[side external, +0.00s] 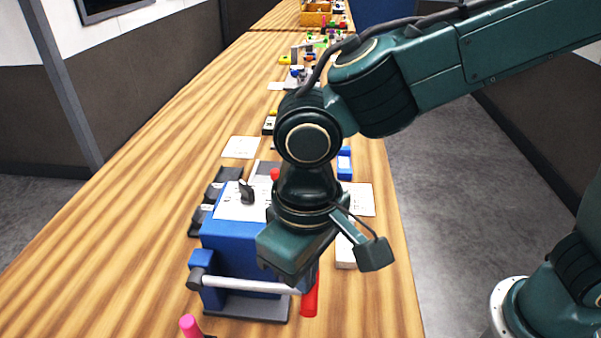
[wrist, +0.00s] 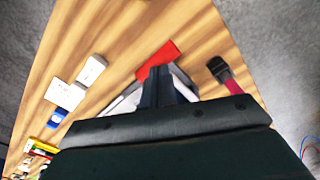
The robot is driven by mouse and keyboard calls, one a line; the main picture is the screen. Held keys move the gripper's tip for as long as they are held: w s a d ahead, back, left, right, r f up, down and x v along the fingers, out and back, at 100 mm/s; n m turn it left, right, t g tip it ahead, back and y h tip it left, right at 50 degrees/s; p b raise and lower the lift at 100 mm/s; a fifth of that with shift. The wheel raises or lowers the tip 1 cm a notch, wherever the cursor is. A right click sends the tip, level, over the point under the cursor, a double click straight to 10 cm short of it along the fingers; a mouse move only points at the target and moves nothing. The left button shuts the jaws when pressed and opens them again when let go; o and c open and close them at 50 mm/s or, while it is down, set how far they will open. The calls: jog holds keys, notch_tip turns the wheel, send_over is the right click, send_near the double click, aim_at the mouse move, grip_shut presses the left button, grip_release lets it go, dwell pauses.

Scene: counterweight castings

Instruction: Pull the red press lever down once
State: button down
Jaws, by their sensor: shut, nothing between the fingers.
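The red press lever's grip (side external: 310,296) hangs at the right end of a pale metal bar (side external: 250,285) on a blue press body (side external: 238,262). My gripper (side external: 297,247) is right above the grip in the side view, and its fingertips are hidden there. In the wrist view my gripper's fingers (wrist: 159,85) are together and empty. The red grip (wrist: 158,60) shows just past the fingertips, partly covered by them. I cannot tell whether they touch it.
A pink-handled tool with a dark end (wrist: 233,85) lies beside the press; its pink tip also shows in the side view (side external: 189,325). A white block (side external: 345,252) and a blue tray (side external: 344,163) lie to the right. Papers and small parts fill the bench further back.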

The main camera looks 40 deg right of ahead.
notch_tip(320, 180, up, 8)
dwell(1.4)
jog(key=d+r+m+t+y, duration=0.1)
jog(key=d+r+m+t, duration=0.15)
jog(key=d, duration=1.55)
jog(key=s+d+f+t+h, duration=0.1)
jog(key=s+d+f+t, duration=0.1)
jog(key=s+d, duration=0.6)
jog(key=d+t, duration=0.1)
jog(key=d, duration=0.2)
jog(key=shift+d, duration=0.35)
